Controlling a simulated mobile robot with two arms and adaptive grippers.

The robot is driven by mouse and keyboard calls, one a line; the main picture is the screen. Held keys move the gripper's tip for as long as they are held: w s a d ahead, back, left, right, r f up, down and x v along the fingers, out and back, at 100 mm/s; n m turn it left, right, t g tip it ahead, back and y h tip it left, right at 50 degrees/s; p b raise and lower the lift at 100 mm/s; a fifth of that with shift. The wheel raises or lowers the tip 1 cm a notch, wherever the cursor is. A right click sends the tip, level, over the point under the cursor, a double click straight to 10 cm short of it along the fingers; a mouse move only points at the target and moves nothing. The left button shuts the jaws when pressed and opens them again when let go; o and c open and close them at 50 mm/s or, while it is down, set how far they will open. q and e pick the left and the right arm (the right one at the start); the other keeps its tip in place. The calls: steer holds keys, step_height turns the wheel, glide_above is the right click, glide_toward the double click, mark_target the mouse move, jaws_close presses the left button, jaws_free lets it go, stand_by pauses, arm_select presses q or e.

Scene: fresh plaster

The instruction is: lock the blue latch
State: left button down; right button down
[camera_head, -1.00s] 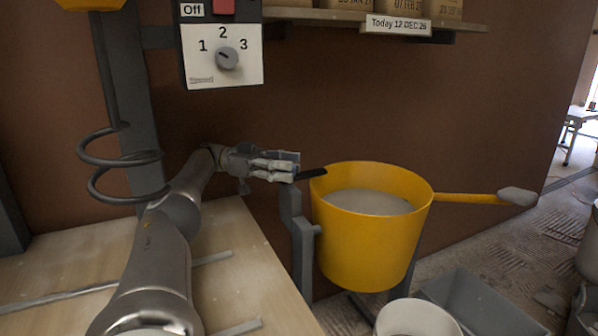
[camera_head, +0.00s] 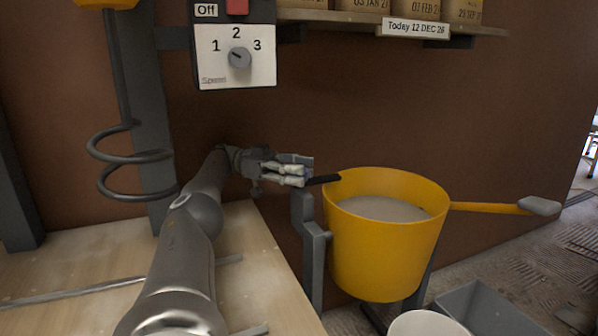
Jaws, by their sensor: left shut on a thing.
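My left gripper (camera_head: 304,172) reaches from the left to the near-left rim of a yellow bucket (camera_head: 385,255). It is shut on a dark, nearly black lever (camera_head: 325,180), whose free end sticks out to the right over the bucket's rim. The lever sits at the top of a grey upright bracket (camera_head: 310,240) beside the bucket. No clearly blue latch shows; this lever is the only latch-like part, and its inner end is hidden by the fingers. My right gripper is out of view.
The bucket holds grey plaster, and a yellow handle (camera_head: 485,207) with a grey grip sticks out right. A speed control box (camera_head: 236,57) hangs above. A wooden board (camera_head: 110,265) lies at left. A grey trough (camera_head: 485,308) and white bucket (camera_head: 428,325) stand below.

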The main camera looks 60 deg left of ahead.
arm_select(q)
steer(key=c, duration=1)
jaws_free()
steer(key=shift+o, duration=0.7)
